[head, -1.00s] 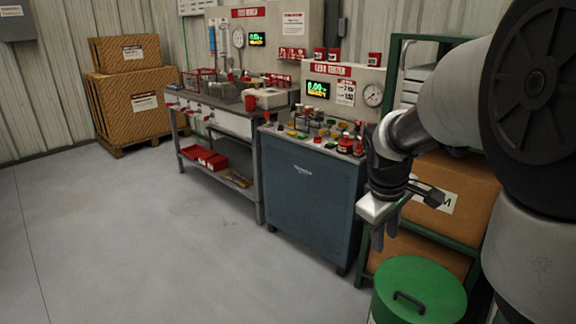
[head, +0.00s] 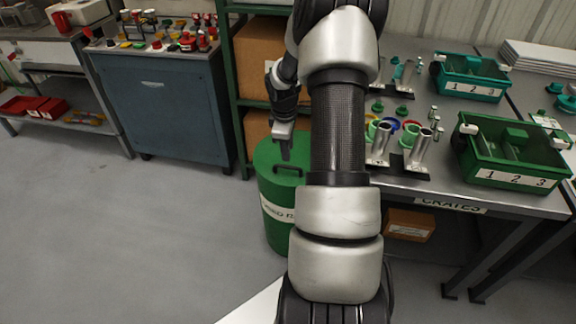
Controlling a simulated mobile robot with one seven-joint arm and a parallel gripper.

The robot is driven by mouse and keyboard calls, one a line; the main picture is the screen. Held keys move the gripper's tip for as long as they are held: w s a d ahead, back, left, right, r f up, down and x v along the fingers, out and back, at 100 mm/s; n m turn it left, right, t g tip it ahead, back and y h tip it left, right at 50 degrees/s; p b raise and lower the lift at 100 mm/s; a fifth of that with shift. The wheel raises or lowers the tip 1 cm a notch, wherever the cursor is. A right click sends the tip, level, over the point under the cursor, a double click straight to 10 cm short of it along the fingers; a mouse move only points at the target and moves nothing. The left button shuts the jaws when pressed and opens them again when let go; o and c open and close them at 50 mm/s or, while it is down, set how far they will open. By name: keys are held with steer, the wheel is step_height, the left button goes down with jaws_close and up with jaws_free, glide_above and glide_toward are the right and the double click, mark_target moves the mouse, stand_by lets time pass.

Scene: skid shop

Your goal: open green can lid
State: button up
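The green can (head: 270,220) stands on the floor, upright, with its green lid (head: 266,160) on top. The lid has a dark bar handle (head: 288,170). A white label (head: 276,208) is on the can's side, its text partly hidden. My gripper (head: 286,155) points down over the lid, just behind the handle in the picture. I see it nearly edge-on, so the gap between its fingers does not show, nor whether it touches the handle. My arm hides the can's right side.
A green rack (head: 228,90) with cardboard boxes (head: 258,55) stands right behind the can. A workbench (head: 440,190) with green crates and metal parts is on the right. A blue-grey cabinet (head: 165,110) is on the left. The floor at left is clear.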

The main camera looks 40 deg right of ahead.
mark_target(288, 168)
steer(key=f, duration=0.2)
steer(key=f+b, duration=0.1)
steer(key=f, duration=0.2)
steer(key=w+d+f+b, duration=0.1)
steer(key=f, duration=0.2)
steer(key=shift+d+f, duration=0.1)
jaws_close()
